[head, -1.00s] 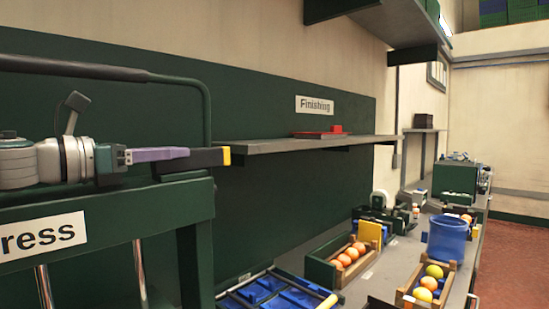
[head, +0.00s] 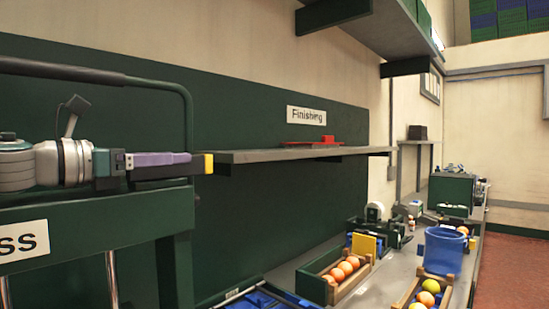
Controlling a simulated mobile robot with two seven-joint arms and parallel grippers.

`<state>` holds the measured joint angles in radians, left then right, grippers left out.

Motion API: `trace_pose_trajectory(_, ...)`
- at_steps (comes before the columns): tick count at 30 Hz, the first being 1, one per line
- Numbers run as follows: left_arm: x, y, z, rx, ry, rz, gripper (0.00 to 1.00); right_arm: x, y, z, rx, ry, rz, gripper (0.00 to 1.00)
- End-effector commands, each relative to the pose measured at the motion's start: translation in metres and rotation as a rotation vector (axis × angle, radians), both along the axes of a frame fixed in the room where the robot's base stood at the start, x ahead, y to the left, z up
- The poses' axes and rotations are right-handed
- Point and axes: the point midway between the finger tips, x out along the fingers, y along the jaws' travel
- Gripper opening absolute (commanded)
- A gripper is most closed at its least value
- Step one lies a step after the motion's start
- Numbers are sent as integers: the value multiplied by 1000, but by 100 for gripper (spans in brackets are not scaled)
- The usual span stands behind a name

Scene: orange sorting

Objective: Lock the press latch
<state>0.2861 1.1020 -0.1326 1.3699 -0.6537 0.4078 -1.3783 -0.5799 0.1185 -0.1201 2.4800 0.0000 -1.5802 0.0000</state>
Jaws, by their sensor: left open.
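The press (head: 110,232) is a dark green frame at the left, with a curved rail on top and a partly cut-off white sign on its front. A dark bar with a yellow end (head: 208,163), seemingly the press latch, sticks out to the right at the top of the frame. My left gripper (head: 182,160) lies level with the bar, its purple finger overlapping it in the picture and ending short of the yellow tip. It is open; whether a finger touches the bar, I cannot tell. Its other finger is not clearly seen. My right gripper is out of view.
A grey shelf (head: 280,155) with a red item runs along the wall right of the bar. Below, the bench (head: 372,290) holds a wooden crate of oranges (head: 318,290), a second fruit crate (head: 405,299), a blue bucket (head: 443,252) and blue trays.

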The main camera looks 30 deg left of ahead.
Motion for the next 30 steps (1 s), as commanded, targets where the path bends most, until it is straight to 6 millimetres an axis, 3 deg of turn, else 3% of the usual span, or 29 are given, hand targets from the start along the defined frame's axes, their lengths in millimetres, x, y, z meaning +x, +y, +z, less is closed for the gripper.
trace_pose_trajectory(7, -8, 4, -4, -1, 3, 2, 60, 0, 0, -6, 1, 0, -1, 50)
trace_pose_trajectory(21, -49, 13, -4, 3, 5, -2, 60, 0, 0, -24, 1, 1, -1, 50)
trace_pose_trajectory(30, -80, 22, -1, -4, 2, -1, 60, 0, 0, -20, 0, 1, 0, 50)
